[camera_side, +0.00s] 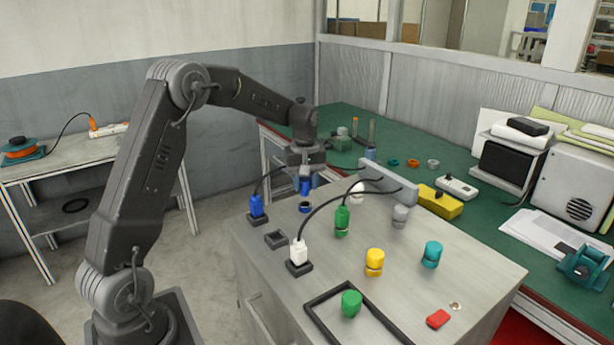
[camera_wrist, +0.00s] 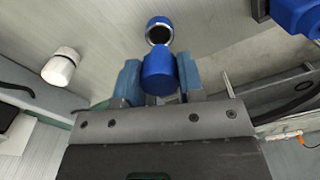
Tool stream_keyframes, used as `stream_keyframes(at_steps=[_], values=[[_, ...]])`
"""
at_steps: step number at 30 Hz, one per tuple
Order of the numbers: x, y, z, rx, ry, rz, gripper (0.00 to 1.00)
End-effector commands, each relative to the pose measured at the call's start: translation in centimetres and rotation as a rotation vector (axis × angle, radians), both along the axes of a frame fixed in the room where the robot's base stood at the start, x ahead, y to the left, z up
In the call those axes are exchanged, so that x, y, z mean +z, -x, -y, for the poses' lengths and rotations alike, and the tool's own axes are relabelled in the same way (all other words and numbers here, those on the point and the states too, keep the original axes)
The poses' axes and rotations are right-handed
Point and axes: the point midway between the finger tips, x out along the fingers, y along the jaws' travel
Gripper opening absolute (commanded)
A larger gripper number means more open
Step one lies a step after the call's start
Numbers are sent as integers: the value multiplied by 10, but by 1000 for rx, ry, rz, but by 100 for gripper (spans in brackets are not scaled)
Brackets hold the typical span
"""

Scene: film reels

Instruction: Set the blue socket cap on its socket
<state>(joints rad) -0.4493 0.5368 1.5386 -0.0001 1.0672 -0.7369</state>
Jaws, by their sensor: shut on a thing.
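My gripper (camera_side: 305,181) is shut on the blue socket cap (camera_side: 306,187) and holds it above the grey bench. In the wrist view the cap (camera_wrist: 159,73) sits between my two blue fingertips (camera_wrist: 157,80). The blue socket (camera_side: 305,207) stands on the bench just below the cap, with a gap between them. In the wrist view the socket (camera_wrist: 159,31) shows a dark open mouth with a pale rim, just beyond the cap. The cap's underside is hidden.
A blue plug (camera_side: 257,207) with a cable stands left of the socket. A white cap (camera_side: 357,191) and a grey upright plate (camera_side: 387,184) stand to the right. A green plug (camera_side: 342,219), a white plug (camera_side: 298,252) and a dark empty holder (camera_side: 276,239) are nearer the front.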

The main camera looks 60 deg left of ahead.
Motion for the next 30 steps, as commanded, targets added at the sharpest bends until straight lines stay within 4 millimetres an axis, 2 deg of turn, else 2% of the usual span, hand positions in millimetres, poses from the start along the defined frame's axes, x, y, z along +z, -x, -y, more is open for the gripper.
stream_keyframes(at_steps=[6, 12, 30], values=[[-21, 0, 1, -1, 1, -1, 13], [-31, 0, 1, -1, -1, 1, 13], [-32, 0, 1, 0, -1, 1, 13]])
